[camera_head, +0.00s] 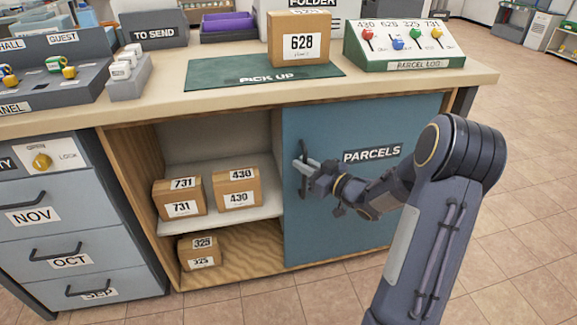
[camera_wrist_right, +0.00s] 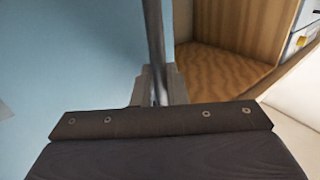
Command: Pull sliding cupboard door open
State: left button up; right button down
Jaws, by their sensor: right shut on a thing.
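The blue sliding cupboard door (camera_head: 365,215), labelled PARCELS, covers the right part of the cupboard. The left part stands open and shows the shelves inside. A dark upright handle (camera_head: 303,182) is near the door's left edge. My right gripper (camera_head: 308,166) is shut on this handle, with its arm coming from the right. In the right wrist view the handle (camera_wrist_right: 153,40) runs down between the fingers (camera_wrist_right: 156,88), with the blue door (camera_wrist_right: 70,55) on the left and the wooden cupboard inside on the right. My left gripper is not in view.
Boxes 731 (camera_head: 180,197) and 430 (camera_head: 237,188) sit on the white shelf (camera_head: 240,214). Box 325 (camera_head: 199,251) is below. Box 628 (camera_head: 298,40) stands on the countertop (camera_head: 180,80). Drawers (camera_head: 75,225) are at the left. Tiled floor (camera_head: 535,215) is clear at the right.

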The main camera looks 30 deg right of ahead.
jog(key=shift+s+d, duration=0.1)
jog(key=shift+d, duration=0.2)
jog(key=c, duration=1.8)
grip_release()
jog(key=p+v, duration=0.2)
jog(key=v, duration=0.5)
jog(key=shift+s+d, duration=0.1)
jog(key=shift+s, duration=0.3)
jog(key=shift+r, duration=0.1)
